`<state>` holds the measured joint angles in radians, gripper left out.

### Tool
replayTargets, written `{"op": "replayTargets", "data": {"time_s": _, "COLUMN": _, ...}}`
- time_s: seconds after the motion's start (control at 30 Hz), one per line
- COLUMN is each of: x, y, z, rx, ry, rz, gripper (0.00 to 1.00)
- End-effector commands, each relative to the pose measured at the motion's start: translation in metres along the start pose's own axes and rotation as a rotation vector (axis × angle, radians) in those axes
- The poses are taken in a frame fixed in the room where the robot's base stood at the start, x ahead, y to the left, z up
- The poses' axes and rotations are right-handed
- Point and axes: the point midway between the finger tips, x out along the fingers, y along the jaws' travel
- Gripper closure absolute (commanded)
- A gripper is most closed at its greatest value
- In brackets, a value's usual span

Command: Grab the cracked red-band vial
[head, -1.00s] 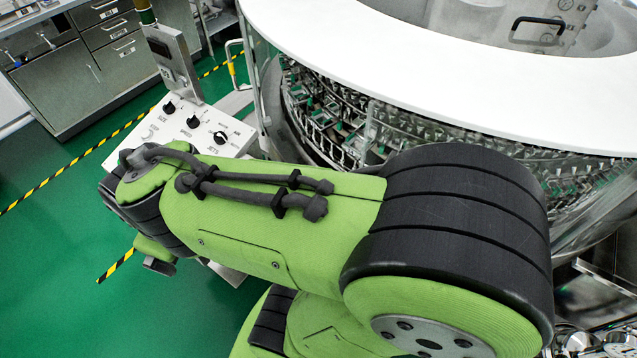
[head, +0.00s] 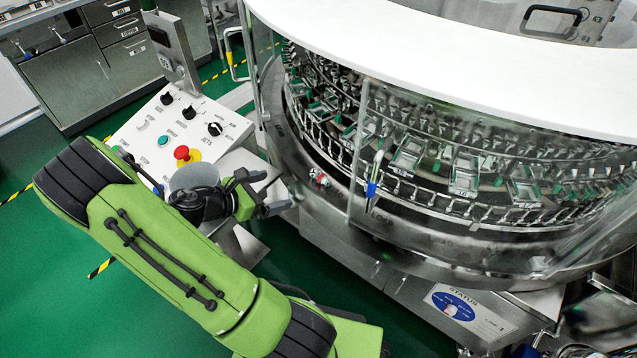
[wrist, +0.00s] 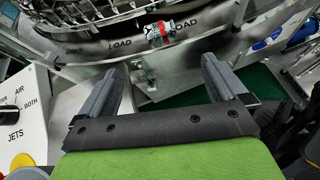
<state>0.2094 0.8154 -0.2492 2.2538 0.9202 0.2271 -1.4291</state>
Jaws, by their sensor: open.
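A small vial with a red band (head: 320,178) lies on the metal ledge at the front left of the rotary washer (head: 330,215). In the wrist view the vial (wrist: 158,33) lies on its side at the top middle, beside the "LOAD" lettering, with red, white and greenish parts. It is too small to make out a crack. My gripper (head: 274,194) is open and empty, to the left of the vial and apart from it. In the wrist view my gripper's two fingers (wrist: 161,75) point toward the ledge, with the vial beyond the gap between them.
The control panel (head: 150,132) with knobs and a red button (head: 182,153) stands left of my gripper. Racks of metal holders (head: 465,172) fill the washer behind the ledge.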

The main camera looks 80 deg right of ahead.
Motion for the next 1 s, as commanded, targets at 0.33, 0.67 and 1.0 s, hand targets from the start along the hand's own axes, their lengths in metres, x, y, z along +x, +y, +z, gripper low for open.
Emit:
{"op": "replayTargets", "data": {"time_s": 0.33, "x": 0.064, "y": -0.001, "z": 0.002, "rx": -0.120, "ry": -0.088, "rz": -0.005, "gripper": 0.01}}
{"op": "replayTargets", "data": {"time_s": 0.67, "x": 0.124, "y": 0.000, "z": 0.007, "rx": -0.120, "ry": -0.085, "rz": -0.001, "gripper": 0.01}}
{"op": "replayTargets", "data": {"time_s": 1.0, "x": 0.174, "y": 0.003, "z": 0.009, "rx": -0.120, "ry": -0.083, "rz": 0.000, "gripper": 0.01}}
